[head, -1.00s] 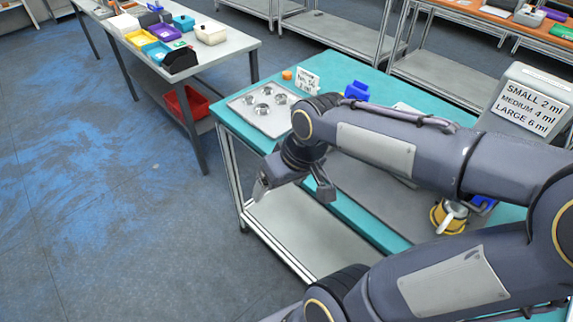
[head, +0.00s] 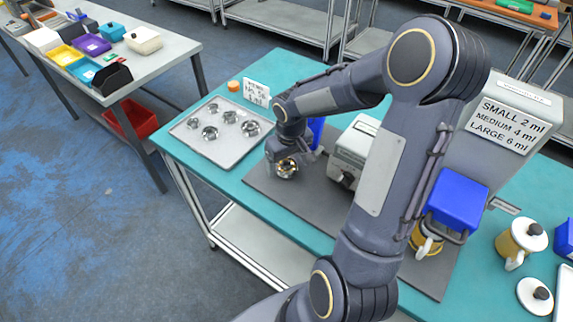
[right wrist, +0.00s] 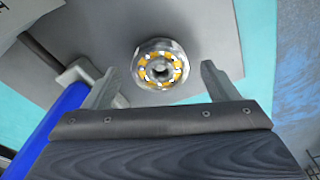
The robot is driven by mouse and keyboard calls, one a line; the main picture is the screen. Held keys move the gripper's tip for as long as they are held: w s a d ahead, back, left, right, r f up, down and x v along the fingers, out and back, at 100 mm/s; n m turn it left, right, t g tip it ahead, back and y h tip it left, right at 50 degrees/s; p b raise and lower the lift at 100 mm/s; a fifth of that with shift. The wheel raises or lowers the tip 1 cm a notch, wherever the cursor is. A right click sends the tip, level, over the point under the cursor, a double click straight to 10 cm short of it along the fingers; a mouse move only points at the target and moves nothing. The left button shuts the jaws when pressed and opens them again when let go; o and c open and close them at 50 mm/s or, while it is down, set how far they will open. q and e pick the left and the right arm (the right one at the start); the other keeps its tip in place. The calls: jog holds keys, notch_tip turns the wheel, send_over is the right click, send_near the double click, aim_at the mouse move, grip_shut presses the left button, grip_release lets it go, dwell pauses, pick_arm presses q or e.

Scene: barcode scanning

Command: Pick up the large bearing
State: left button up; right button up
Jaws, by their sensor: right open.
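A silver bearing with yellow-orange parts around its centre hole (right wrist: 160,65) lies on a grey surface in the right wrist view. In the head view this bearing (head: 287,171) shows at the dark grey mat (head: 330,215). My right gripper (head: 285,164) is over it, pointing down. In the right wrist view the open fingers (right wrist: 158,82) stand on either side of the bearing, with gaps. Several other bearings, such as one at the right (head: 251,128), sit on the pale tray (head: 200,155). I cannot tell their exact sizes. My left gripper is out of view.
A white box-shaped device (head: 352,150) stands close right of the gripper, with a blue object (head: 316,130) behind. A white sign (head: 257,92) and orange cap (head: 233,86) are behind the tray. Yellow-and-white mugs (head: 521,240) stand at the right.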

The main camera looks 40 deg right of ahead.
jog(key=shift+w+f, duration=0.1)
jog(key=shift+f, duration=0.25)
jog(key=shift+r, duration=0.1)
jog(key=c, duration=1.2)
